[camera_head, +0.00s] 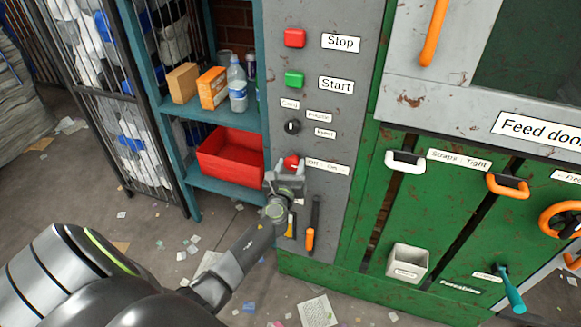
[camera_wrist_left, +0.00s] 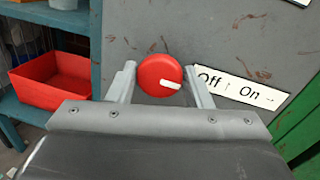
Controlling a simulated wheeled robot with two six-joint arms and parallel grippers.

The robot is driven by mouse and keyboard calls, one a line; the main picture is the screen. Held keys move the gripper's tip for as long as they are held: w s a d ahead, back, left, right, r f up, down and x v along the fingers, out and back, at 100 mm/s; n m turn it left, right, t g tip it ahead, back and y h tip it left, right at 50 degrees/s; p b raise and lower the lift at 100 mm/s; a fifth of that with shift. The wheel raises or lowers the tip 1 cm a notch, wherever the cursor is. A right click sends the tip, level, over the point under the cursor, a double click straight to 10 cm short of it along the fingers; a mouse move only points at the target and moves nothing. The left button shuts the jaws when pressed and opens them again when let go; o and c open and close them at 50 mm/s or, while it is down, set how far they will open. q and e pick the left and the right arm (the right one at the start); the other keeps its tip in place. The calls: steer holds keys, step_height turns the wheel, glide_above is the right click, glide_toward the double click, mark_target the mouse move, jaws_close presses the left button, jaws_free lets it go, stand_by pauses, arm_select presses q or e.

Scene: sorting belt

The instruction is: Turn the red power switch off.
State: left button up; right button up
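The red power switch (camera_head: 291,161) is a round knob low on the grey panel, below the black selector. In the left wrist view the red knob (camera_wrist_left: 161,75) has a white mark pointing right and slightly down, toward the "Off / On" label (camera_wrist_left: 238,86). My left gripper (camera_head: 286,172) is at the knob, its two fingers apart, one on each side of it in the left wrist view (camera_wrist_left: 162,84). I cannot tell whether the fingers touch the knob. My right gripper is in neither view.
The grey panel (camera_head: 346,112) also carries a red Stop button (camera_head: 294,38), a green Start button (camera_head: 294,79) and a black selector (camera_head: 292,127). A shelf with a red bin (camera_head: 232,168) stands left.

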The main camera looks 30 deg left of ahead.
arm_select(q)
steer(key=c, duration=0.5)
steer(key=n, duration=0.3)
steer(key=shift+a+n+h+p, duration=0.1)
steer(key=shift+n+h+p, duration=0.2)
steer(key=shift+n, duration=0.1)
steer(key=n, duration=0.4)
steer(key=shift+s+g, duration=0.1)
steer(key=shift+g, duration=0.3)
steer(key=n+h, duration=0.1)
steer(key=n, duration=0.3)
steer(key=shift+a, duration=0.1)
steer(key=n+h, duration=0.1)
steer(key=n, duration=0.3)
steer(key=shift+f, duration=0.1)
steer(key=shift+n+h, duration=0.3)
steer(key=o, duration=1)
steer(key=shift+c, duration=0.2)
